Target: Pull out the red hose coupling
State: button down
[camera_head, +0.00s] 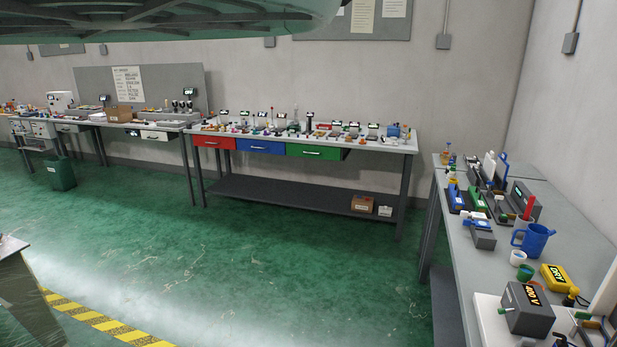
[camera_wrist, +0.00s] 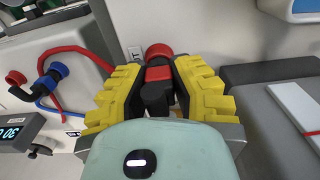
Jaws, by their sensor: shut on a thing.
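In the wrist view, a red-and-black cylindrical coupling (camera_wrist: 158,74) stands between the yellow ridged fingers of my gripper (camera_wrist: 160,88). It has a red ring at its far end and a red band around its black body. The gripper is shut on it, and my gripper's pale body hides its near end. I cannot tell whether its far end is still seated in something. My gripper is not in the head view.
In the wrist view, a dark display (camera_wrist: 12,130) is at lower left and a dark grey block (camera_wrist: 265,85) is close on the right. In the head view, a crowded bench (camera_head: 580,235) is on the right, a drawer bench (camera_head: 405,143) stands behind, and the green floor is open.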

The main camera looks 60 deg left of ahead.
jog(key=shift+r, duration=0.15)
jog(key=shift+r+p, duration=2.3)
jog(key=shift+r, duration=0.45)
notch_tip(320, 180, up, 2)
jog(key=shift+r+p, duration=0.2)
jog(key=shift+p, duration=0.85)
jog(key=shift+r, duration=0.25)
